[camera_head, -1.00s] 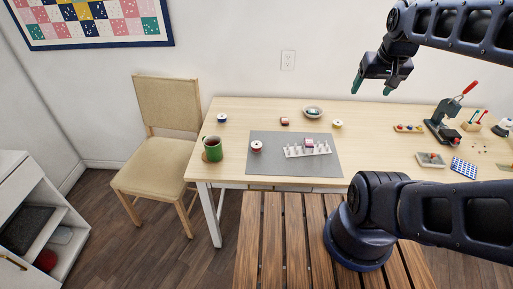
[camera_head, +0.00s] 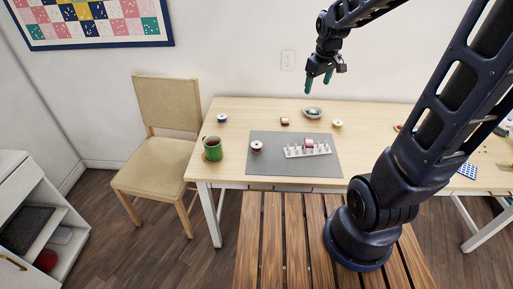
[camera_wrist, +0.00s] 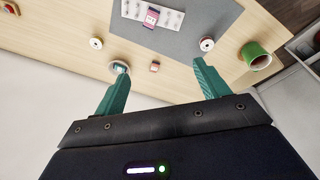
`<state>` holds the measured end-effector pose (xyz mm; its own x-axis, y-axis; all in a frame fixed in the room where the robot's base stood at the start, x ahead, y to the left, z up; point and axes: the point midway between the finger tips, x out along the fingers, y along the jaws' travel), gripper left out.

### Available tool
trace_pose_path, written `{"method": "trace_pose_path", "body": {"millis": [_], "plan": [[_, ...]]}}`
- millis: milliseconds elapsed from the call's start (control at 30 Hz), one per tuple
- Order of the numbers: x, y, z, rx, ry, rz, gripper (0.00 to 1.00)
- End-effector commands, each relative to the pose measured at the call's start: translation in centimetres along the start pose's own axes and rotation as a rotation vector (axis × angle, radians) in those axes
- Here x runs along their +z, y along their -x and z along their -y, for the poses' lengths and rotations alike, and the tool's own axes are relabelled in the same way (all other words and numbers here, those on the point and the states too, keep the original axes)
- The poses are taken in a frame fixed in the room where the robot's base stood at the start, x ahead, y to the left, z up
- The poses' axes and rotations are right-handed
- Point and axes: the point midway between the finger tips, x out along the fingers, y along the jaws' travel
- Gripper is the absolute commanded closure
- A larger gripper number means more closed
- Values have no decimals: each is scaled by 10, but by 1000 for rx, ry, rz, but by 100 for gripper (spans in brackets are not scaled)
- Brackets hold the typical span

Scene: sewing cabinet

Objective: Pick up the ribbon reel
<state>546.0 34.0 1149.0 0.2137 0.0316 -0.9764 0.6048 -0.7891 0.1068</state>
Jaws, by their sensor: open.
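Several small reels lie on the table, and I cannot tell for sure which is the ribbon reel. A white-flanged reel with a red core (camera_head: 256,146) sits on the grey mat's left part; it also shows in the wrist view (camera_wrist: 206,44). A small brownish-red reel (camera_head: 285,121) lies behind the mat and appears between my fingers in the wrist view (camera_wrist: 155,67). A pink reel (camera_head: 309,143) is on the white pegged rack (camera_head: 293,153). My gripper (camera_head: 318,84) is open and empty, fingers pointing down, above the table's back edge, apart from everything.
A bowl (camera_head: 313,112) stands at the back, with a yellowish reel (camera_head: 338,123) to its right. A blue reel (camera_head: 222,117) and green mug (camera_head: 212,148) are at left. The grey mat (camera_head: 262,170) has bare room in front. A blue-dotted card (camera_head: 467,170) lies at right.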

Motion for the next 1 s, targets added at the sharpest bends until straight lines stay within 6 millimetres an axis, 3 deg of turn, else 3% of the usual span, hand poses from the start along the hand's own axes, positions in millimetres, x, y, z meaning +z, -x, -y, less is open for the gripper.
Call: {"method": "trace_pose_path", "body": {"millis": [200, 500, 800, 1000], "plan": [[-42, -48, 20, -34, 166, 39, 26], [-89, -118, 59, -82, 391, 80, 26], [-122, -197, 110, -134, 614, 116, 26], [-132, -240, 141, -164, 730, 132, 26]]}}
